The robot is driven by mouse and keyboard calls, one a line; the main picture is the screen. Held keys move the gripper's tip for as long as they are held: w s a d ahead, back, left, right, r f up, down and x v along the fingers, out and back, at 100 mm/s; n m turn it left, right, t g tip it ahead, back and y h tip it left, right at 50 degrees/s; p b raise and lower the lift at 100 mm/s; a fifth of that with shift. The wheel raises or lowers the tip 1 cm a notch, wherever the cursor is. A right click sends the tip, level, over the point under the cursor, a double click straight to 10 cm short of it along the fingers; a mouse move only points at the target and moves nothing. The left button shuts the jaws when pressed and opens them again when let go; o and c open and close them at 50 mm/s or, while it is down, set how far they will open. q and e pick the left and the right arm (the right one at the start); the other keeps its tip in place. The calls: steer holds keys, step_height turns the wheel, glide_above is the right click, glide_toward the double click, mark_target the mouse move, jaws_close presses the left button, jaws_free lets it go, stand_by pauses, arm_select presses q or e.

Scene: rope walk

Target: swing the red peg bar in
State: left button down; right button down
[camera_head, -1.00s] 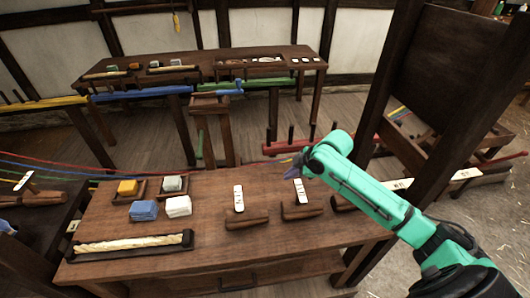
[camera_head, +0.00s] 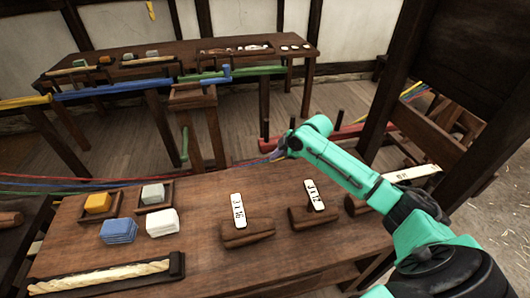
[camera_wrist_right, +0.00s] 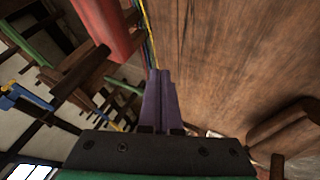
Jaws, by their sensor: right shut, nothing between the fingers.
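The red peg bar (camera_head: 350,131) lies beyond the far edge of the bench in the head view, with dark upright pegs along it. My right arm hides part of it. Its red end also shows in the right wrist view (camera_wrist_right: 108,28), at the upper left of the fingers and apart from them there. My right gripper (camera_head: 279,154) is over the far edge of the bench, just on the near side of the bar. Its purple fingers (camera_wrist_right: 160,78) are shut with nothing between them. I cannot tell whether they touch the bar in the head view. My left gripper is not in view.
The bench (camera_head: 200,248) holds yellow, grey, blue and white blocks, a rope tray (camera_head: 178,263) and labelled wooden stands (camera_head: 247,233). Blue (camera_head: 115,88) and green (camera_head: 258,71) bars stand behind. Coloured strands run along the bench's far side. A dark post rises at right.

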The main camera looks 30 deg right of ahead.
mark_target(261, 140)
steer(key=x, duration=0.4)
steer(key=w, duration=0.1)
steer(key=w+f, duration=0.1)
steer(key=w, duration=0.1)
steer(key=shift+w+d, duration=0.2)
steer(key=shift+w, duration=0.15)
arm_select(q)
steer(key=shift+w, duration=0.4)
arm_select(e)
steer(key=shift+w+d, duration=0.15)
steer(key=shift+w, duration=0.3)
